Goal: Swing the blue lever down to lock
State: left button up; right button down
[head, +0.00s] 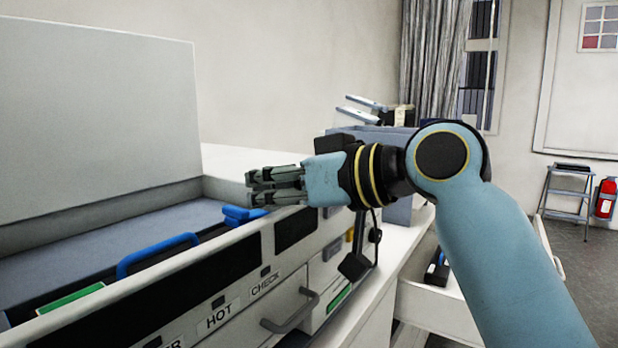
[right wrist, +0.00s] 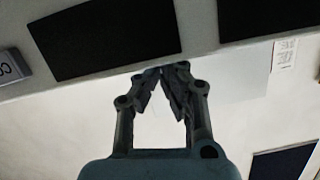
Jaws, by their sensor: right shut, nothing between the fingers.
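A flat blue lever-like piece (head: 242,214) lies at the back right of the long machine's open top. A blue bent handle (head: 155,251) rises at the near edge of that top, further left. I cannot tell for certain which of the two is the lever. My right gripper (head: 254,187) is shut and empty, pointing left, and appears just above and right of the flat blue piece; I see no clear contact. In the right wrist view the closed fingertips (right wrist: 163,72) are in front of the machine's panel, and no blue part shows. My left gripper is out of view.
The machine's front has dark panels (head: 295,229), labels reading HOT and CHECK, and a grey bar handle (head: 291,312). A grey raised lid (head: 90,115) stands behind. A grey box (head: 398,205) stands beyond my right wrist. An open white drawer (head: 440,305) is at the lower right.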

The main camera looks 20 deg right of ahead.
jog(key=v, duration=0.8)
jog(key=shift+s, duration=0.2)
jog(key=shift+d, duration=0.15)
